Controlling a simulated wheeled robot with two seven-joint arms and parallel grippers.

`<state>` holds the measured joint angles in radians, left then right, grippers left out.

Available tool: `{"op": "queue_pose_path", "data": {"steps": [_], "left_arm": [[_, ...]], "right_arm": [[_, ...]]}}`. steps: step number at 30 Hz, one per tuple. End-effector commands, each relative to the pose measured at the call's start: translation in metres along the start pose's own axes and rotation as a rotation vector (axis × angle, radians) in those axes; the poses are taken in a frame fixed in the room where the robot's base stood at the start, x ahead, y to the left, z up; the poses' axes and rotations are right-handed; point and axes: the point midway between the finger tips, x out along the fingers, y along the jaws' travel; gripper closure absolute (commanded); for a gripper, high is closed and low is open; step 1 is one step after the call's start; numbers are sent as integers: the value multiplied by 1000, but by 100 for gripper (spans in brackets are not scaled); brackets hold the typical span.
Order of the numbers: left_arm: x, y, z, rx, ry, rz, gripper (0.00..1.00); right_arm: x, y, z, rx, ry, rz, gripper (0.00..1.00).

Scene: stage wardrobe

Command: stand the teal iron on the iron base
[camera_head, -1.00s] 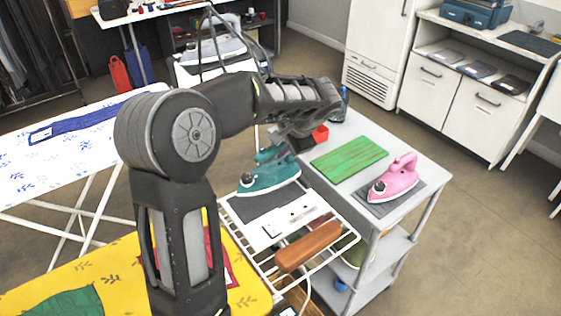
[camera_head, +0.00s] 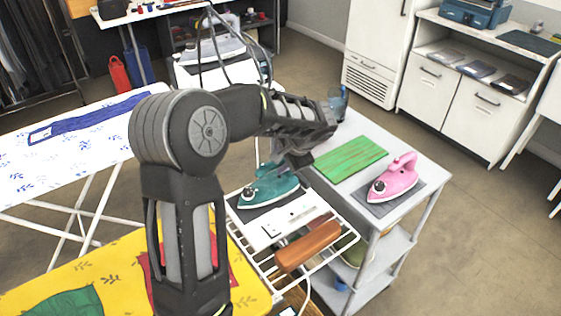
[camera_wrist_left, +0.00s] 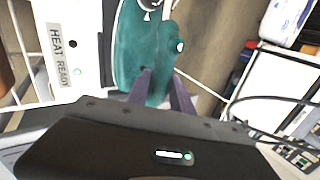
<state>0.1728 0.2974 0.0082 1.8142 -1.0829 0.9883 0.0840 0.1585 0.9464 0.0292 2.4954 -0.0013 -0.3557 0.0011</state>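The teal iron (camera_head: 270,188) is soleplate-down at the far end of the white wire rack, over the dark iron base (camera_head: 243,212). I cannot tell whether it touches the base or hangs just above it. My left gripper (camera_wrist_left: 162,84) has its fingers on both sides of the teal handle part in the left wrist view, where the iron (camera_wrist_left: 135,45) fills the top middle. My arm and gripper hide the iron's rear in the head view. A white panel marked HEAT READY (camera_wrist_left: 60,50) with a green light lies beside the base. My right gripper is out of view.
A pink iron (camera_head: 393,180) stands on a dark pad on the grey cart, near a green board (camera_head: 350,157). A brown roll (camera_head: 308,246) lies on the rack's near end. A yellow board (camera_head: 100,275) and a blue-white ironing board (camera_head: 70,150) are left.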

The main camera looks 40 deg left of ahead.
Motion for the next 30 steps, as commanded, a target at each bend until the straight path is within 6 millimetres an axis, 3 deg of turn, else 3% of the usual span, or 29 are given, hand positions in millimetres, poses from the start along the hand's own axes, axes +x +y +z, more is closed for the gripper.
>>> {"op": "queue_pose_path", "data": {"steps": [6,18,23,30], "left_arm": [[0,0,0,0,0,0,55],[-7,-2,-1,0,2,-1,55],[-30,-2,-1,-1,5,-2,55],[-80,-2,-1,-1,5,-2,55]], "right_arm": [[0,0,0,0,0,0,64],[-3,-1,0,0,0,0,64],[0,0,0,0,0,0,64],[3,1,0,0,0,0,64]]}}
